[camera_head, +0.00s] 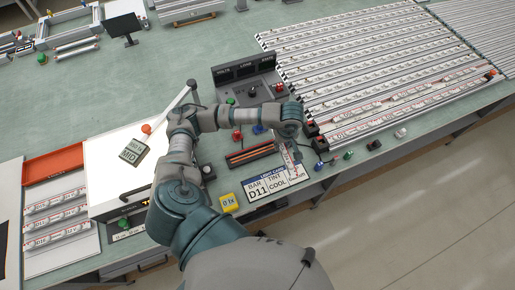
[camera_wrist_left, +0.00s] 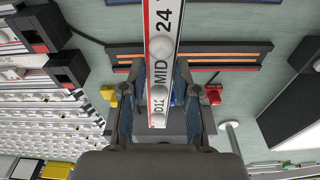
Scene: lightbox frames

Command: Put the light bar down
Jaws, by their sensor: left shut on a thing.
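My left gripper (camera_head: 291,148) points down at the right end of the bench's front part. In the left wrist view its two fingers (camera_wrist_left: 157,100) are closed on the sides of a light bar (camera_wrist_left: 163,35). The bar is white with a red edge stripe, round lenses and the marks D11, MID and 24. Its far end runs out of that view's top edge. In the head view the gripper mostly hides the bar. A light card (camera_head: 262,193) reading D11 and COOL lies just below the gripper. My right gripper is not in view.
A dark holder with orange strips (camera_head: 250,153) lies left of the gripper. A meter console (camera_head: 243,70) stands behind. Rows of light bars (camera_head: 370,75) fill the right. A lit white box (camera_head: 108,165) with a MID tag (camera_head: 133,151) and an orange-edged tray (camera_head: 52,162) are left.

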